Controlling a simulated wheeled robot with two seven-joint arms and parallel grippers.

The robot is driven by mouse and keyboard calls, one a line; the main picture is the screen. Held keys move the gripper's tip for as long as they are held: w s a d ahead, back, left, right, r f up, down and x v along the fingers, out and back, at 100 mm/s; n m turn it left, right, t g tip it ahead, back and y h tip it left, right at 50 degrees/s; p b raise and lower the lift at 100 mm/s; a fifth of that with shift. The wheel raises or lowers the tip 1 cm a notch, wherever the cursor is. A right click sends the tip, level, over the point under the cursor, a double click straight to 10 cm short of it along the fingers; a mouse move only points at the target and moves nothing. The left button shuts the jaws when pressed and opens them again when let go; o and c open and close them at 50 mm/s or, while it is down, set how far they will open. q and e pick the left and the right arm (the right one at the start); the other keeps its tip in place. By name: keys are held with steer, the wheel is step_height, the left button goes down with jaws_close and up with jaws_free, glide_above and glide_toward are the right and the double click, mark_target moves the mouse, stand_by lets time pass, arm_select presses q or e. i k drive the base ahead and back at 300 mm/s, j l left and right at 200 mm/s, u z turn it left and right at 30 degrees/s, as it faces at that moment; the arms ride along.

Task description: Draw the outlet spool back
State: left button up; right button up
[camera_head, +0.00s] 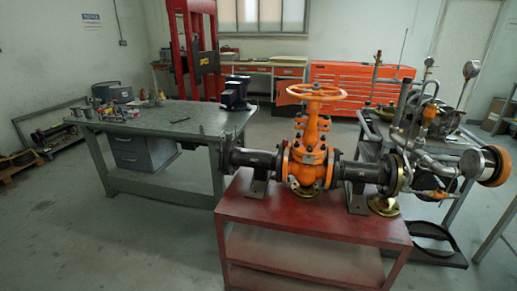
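An orange gate valve (309,160) with an orange handwheel (317,91) on top stands upright on a red cart (310,218). A black pipe spool (252,159) joins its left side, and another black spool (364,173) joins its right side. Each spool rests on a dark support and ends in a flange. No visible gap shows between either spool and the valve at this size. I cannot tell from the view which spool is the outlet one. A brass-coloured disc (384,206) lies at the cart's right end. Neither of my grippers is in view.
A grey workbench (165,125) with a vise (235,93) and small parts stands behind left. A bench with pipework and gauges (430,125) stands close on the right. A red press (195,50) and orange drawers (350,75) are at the back.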

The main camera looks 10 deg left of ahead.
mark_target(263, 163)
steer(key=i+l+z, duration=0.25)
steer(key=i, duration=0.25)
steer(key=i+l+z, duration=0.2)
steer(key=i, duration=0.3)
steer(key=j, duration=0.1)
